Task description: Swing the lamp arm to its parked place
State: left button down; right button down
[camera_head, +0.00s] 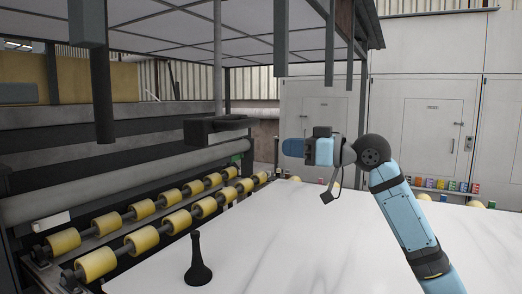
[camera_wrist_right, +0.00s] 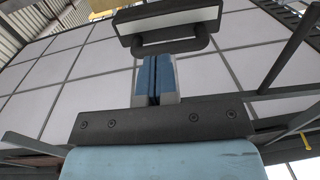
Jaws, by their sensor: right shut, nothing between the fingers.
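The lamp (camera_head: 205,130) is a dark grey box-like head hanging beneath the canopy, over the roller side of the slab. In the right wrist view the lamp (camera_wrist_right: 168,26) shows a pale panel in a dark frame, with a dark bar handle (camera_wrist_right: 172,47) along its near edge. My right gripper (camera_head: 285,147) is shut and empty, to the right of the lamp and a little lower, pointing left. In the wrist view its blue fingers (camera_wrist_right: 156,62) are together just below the handle; whether they touch it cannot be told. My left gripper is out of view.
A white stone slab (camera_head: 300,245) fills the front. A black post with a flared base (camera_head: 198,262) stands on it. Yellow rollers (camera_head: 140,210) run along its left side. Dark posts (camera_head: 103,90) hang from the canopy. Pale cabinets (camera_head: 430,125) stand behind.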

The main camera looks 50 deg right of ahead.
aim_at(231, 139)
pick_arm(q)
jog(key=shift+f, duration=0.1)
pick_arm(e)
jog(key=shift+s+r, duration=0.35)
jog(key=shift+s, duration=0.05)
